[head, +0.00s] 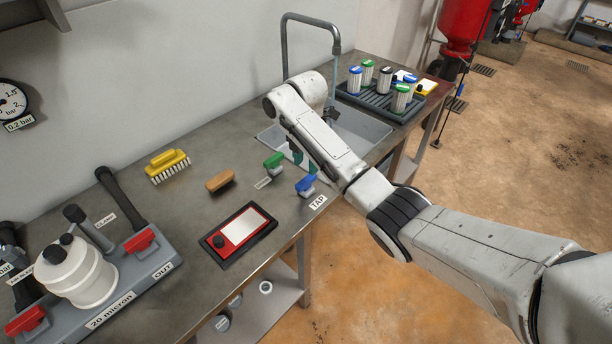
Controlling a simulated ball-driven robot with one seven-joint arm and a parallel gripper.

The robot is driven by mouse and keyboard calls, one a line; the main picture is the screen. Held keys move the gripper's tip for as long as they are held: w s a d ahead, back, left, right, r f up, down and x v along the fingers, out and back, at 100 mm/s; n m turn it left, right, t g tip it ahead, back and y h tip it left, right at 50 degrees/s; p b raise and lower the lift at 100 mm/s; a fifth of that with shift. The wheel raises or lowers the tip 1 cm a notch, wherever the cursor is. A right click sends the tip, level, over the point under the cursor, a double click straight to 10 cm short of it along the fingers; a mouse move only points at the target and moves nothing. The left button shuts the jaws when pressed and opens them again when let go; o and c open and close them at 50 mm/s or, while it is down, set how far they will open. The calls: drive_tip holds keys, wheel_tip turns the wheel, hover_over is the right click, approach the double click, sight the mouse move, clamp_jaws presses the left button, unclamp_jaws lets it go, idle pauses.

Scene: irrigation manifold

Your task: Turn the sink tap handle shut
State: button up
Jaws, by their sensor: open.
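The blue tap handle (306,185) stands on the bench in front of the sink, behind a label reading TAP. A thin bluish stream of water (335,78) seems to fall from the tall grey spout (310,22) into the sink (368,126). My gripper (304,160) is open and mostly hidden behind my forearm. Its dark fingertips seem to show at the sink's near edge, just behind the blue handle and apart from it. A green handle (273,162) stands to the left of them.
A wooden brush (220,180), a yellow brush (166,165) and a red-framed device (239,235) lie left of the handles. A filter unit (80,275) with red levers fills the bench's left end. A dark rack (378,104) of capped jars stands right of the sink.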

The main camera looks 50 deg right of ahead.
sight(306, 180)
wheel_tip(306, 180, down, 6)
drive_tip(key=shift+f, duration=0.1)
idle(0.4)
clamp_jaws()
